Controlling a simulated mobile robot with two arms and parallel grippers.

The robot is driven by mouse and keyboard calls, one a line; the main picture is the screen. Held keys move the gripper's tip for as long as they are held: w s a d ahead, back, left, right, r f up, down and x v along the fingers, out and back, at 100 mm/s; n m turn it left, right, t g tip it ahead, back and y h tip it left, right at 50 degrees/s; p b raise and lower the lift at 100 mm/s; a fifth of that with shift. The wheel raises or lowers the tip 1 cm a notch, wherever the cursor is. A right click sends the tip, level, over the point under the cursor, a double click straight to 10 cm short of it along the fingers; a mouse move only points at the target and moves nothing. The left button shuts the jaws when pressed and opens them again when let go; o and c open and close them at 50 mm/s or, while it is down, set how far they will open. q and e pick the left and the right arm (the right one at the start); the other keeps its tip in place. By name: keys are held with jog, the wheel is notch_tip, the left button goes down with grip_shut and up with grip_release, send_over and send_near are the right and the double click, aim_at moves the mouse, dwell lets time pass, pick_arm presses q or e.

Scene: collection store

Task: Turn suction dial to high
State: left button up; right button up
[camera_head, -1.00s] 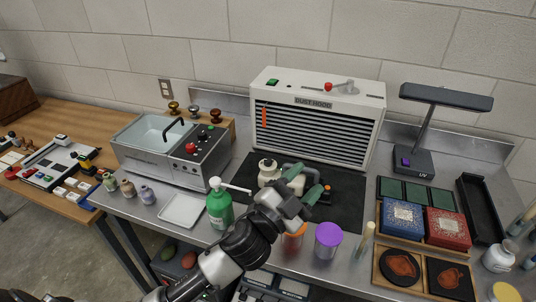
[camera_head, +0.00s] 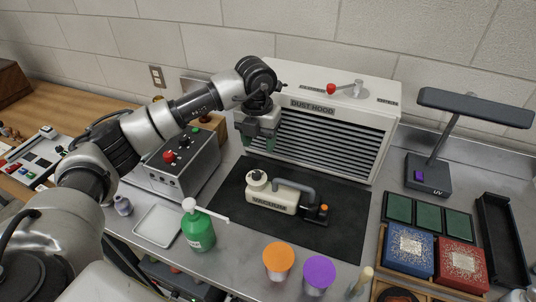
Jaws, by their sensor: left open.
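A cream hand vacuum (camera_head: 268,199) labelled VACUUM lies on the black mat (camera_head: 343,216). It has a grey handle, and its dark right end carries a small orange knob (camera_head: 323,208). The white dust hood (camera_head: 372,124) stands behind the mat with dark slats. A red-knobbed grey lever (camera_head: 345,89) sits on its top. I cannot tell which of these controls is the suction dial. My left gripper (camera_head: 257,141) is open and empty, with green fingertips pointing down before the hood's left front. It hides that part of the hood. My right gripper is out of view.
A green pump bottle (camera_head: 198,232) and a white tray (camera_head: 158,226) stand left of the mat. An orange-lidded jar (camera_head: 278,257) and a purple-lidded jar (camera_head: 318,271) stand in front. A UV lamp (camera_head: 430,175) is at right. A control box (camera_head: 187,160) is partly behind my arm.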

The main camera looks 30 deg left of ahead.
pick_arm(q)
jog(key=p, duration=0.2)
send_over(256, 172)
jog(key=f, duration=0.2)
jog(key=s+f, duration=0.1)
jog(key=f, duration=0.2)
jog(key=w+f+p, duration=0.1)
jog(key=f, duration=0.1)
jog(key=shift+f, duration=1.45)
jog(key=shift+c, duration=2)
jog(key=c, duration=0.5)
jog(key=shift+c, duration=0.2)
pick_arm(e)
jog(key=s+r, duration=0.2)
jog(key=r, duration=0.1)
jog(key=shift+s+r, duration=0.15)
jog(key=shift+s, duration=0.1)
